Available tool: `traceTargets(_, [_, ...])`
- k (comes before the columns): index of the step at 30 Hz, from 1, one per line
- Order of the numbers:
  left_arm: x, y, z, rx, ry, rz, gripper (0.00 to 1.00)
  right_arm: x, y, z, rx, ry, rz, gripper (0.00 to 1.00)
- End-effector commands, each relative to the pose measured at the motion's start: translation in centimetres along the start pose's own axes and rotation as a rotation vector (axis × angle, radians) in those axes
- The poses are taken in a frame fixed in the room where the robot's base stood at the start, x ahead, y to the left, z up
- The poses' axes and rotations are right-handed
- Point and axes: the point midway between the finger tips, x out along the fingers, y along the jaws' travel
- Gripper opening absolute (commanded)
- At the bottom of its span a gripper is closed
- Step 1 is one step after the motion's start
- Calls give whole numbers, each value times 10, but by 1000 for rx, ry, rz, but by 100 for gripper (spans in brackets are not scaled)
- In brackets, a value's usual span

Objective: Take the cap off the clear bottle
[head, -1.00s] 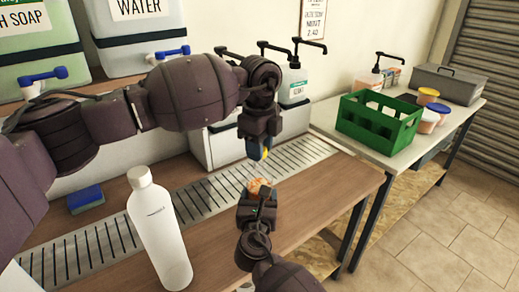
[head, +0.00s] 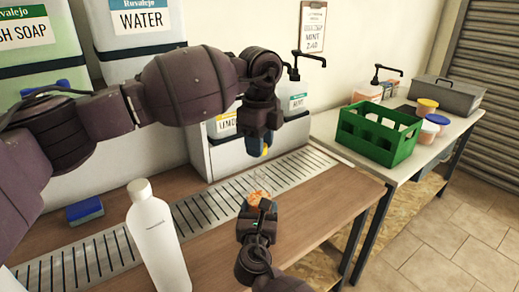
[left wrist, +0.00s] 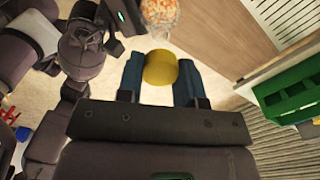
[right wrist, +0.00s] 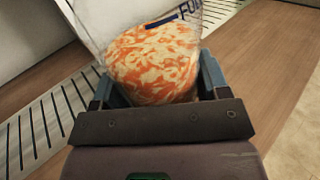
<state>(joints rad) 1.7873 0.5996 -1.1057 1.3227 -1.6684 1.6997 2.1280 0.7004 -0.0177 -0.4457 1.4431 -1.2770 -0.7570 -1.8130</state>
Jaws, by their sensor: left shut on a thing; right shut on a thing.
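My left gripper (head: 260,148) is shut on a small yellow cap (left wrist: 160,68), held in the air above my right gripper. My right gripper (head: 260,208) is shut on the clear bottle (right wrist: 155,60), which has orange-and-white contents. The bottle also shows small in the head view (head: 259,196). In the left wrist view, the clear bottle (left wrist: 165,15) is beyond the cap. In the head view there is a visible gap between cap and bottle. The bottle's mouth is not clearly seen.
A white bottle (head: 157,240) stands on the wooden counter (head: 325,205) at front left, with a blue sponge (head: 85,210) behind it. A slotted drain strip (head: 215,205) crosses the counter. Large dispensers stand behind. A green crate (head: 378,140) sits on the right table.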

Motion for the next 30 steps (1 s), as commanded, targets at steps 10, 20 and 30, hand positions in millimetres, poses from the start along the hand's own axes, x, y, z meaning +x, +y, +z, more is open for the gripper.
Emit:
traceTargets(10, [1, 0, 0, 0, 0, 1, 5, 0, 0, 0, 0, 0, 0, 98])
traceTargets(20, [-4, 0, 0, 0, -3, -4, 5, -4, 0, 1, 0, -1, 0, 98])
traceTargets(30, [-45, 6, -4, 0, -25, -43, 6, -53, 0, 5, 0, -5, 0, 98])
